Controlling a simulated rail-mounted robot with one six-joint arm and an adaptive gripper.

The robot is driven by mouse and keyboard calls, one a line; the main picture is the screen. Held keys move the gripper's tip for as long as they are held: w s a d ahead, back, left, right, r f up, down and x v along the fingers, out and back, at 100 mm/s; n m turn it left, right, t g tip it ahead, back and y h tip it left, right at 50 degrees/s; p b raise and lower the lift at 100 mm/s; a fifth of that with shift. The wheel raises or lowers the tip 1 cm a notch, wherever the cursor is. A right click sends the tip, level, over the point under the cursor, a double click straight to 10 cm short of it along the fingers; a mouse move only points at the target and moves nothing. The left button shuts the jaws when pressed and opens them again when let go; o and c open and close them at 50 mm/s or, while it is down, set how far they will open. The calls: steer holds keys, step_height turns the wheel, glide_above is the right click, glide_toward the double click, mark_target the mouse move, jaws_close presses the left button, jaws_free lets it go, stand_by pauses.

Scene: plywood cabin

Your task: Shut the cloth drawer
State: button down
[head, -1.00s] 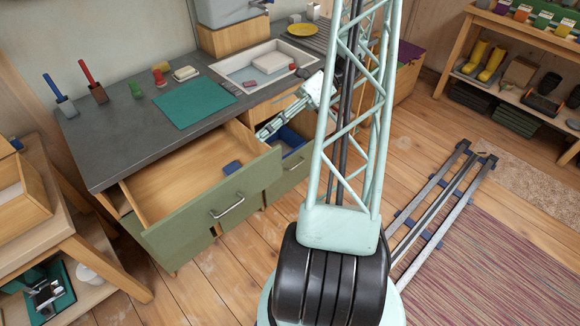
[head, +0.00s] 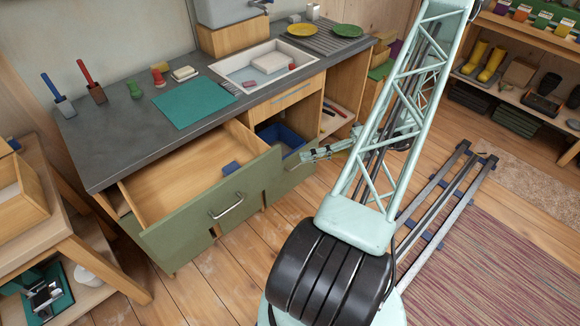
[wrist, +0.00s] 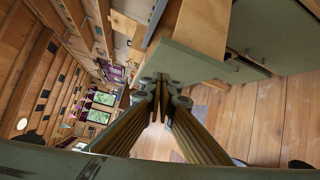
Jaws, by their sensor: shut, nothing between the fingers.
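The wide drawer (head: 165,190) is pulled far out of the grey-topped counter. It has a wooden inside, a green front (head: 190,222) with a metal handle (head: 226,206), and a small blue folded item (head: 230,168) lying in it, probably the cloth. My gripper (head: 305,155) is shut and empty. It is to the right of this drawer, close to the right end of a second green front. In the wrist view my shut fingertips (wrist: 162,86) are close to a green panel (wrist: 184,62); I cannot tell whether they touch it.
A second pull-out with a blue bin (head: 283,138) stands open right of the drawer. The countertop (head: 120,135) holds a teal mat (head: 195,102), a sink tray (head: 240,68) and brushes. A wooden stand (head: 75,225) is at left. The floor before the drawer is clear.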

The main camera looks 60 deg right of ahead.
steer(key=s+d+f+m+t+h, duration=0.2)
steer(key=s+f+m+t, duration=0.1)
steer(key=s+f+m, duration=0.2)
step_height(320, 180, down, 2)
steer(key=shift+s+d+f+m+h, duration=0.2)
steer(key=shift+s+m+h, duration=0.15)
steer(key=shift+s, duration=0.25)
steer(key=shift+w+a, duration=0.1)
steer(key=b, duration=0.3)
glide_toward(279, 165)
steer(key=shift+w+a, duration=1.1)
steer(key=shift+a, duration=1.05)
steer(key=shift+w+d+f, duration=0.1)
steer(key=shift+w+d, duration=0.2)
steer(key=shift+w, duration=0.5)
steer(key=shift+w+d, duration=0.25)
steer(key=shift+w, duration=0.5)
steer(key=shift+d, duration=0.1)
